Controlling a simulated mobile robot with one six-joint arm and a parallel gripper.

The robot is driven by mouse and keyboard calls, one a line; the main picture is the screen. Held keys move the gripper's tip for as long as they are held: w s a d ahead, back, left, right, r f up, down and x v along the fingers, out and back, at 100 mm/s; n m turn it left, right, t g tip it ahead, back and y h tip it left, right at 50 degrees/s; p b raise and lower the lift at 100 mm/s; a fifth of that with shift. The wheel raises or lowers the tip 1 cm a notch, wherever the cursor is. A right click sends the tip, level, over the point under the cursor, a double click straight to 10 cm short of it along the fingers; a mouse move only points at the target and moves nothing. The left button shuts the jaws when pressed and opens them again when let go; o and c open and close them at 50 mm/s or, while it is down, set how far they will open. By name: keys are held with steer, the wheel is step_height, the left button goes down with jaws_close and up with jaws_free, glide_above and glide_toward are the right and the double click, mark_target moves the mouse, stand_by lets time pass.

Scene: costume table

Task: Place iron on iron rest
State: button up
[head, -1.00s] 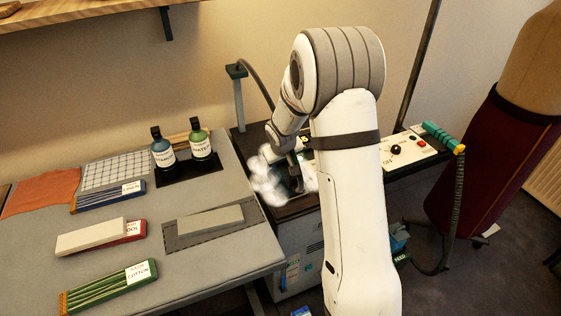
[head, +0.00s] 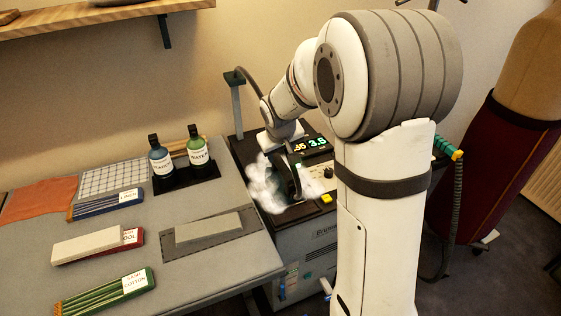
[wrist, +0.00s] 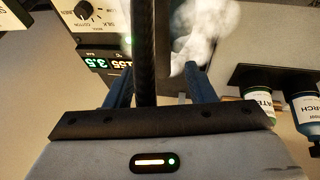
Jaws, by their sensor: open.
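The dark iron (head: 291,180) is at the left part of the steam station's top, with white steam around its lower part. My gripper (head: 285,150) is directly above it, pointing down, and it is open. In the wrist view, my gripper's two blue fingers (wrist: 160,88) stand apart on either side of a dark upright part of the iron (wrist: 163,40) and a black ribbed hose (wrist: 145,50). Whether either finger touches the iron cannot be told. The iron rest is not clearly distinguishable; steam and the iron hide the surface there.
The steam station (head: 310,250) has a lit display (head: 312,144). A post (head: 237,105) carries the hose behind it. Left, the grey table (head: 190,275) holds bottles (head: 161,158), cloths and a grey block (head: 208,226). A dress form (head: 505,150) stands at right.

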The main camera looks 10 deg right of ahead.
steer(key=s+r+m, duration=0.1)
steer(key=s+r, duration=0.2)
steer(key=s, duration=1.1)
steer(key=s+r+m+g+y, duration=0.1)
steer(key=s+r, duration=0.3)
steer(key=s, duration=1)
steer(key=shift+s+r+m+g, duration=0.2)
steer(key=shift+s+m+g, duration=0.1)
steer(key=shift+s, duration=0.1)
steer(key=shift+w+d, duration=0.15)
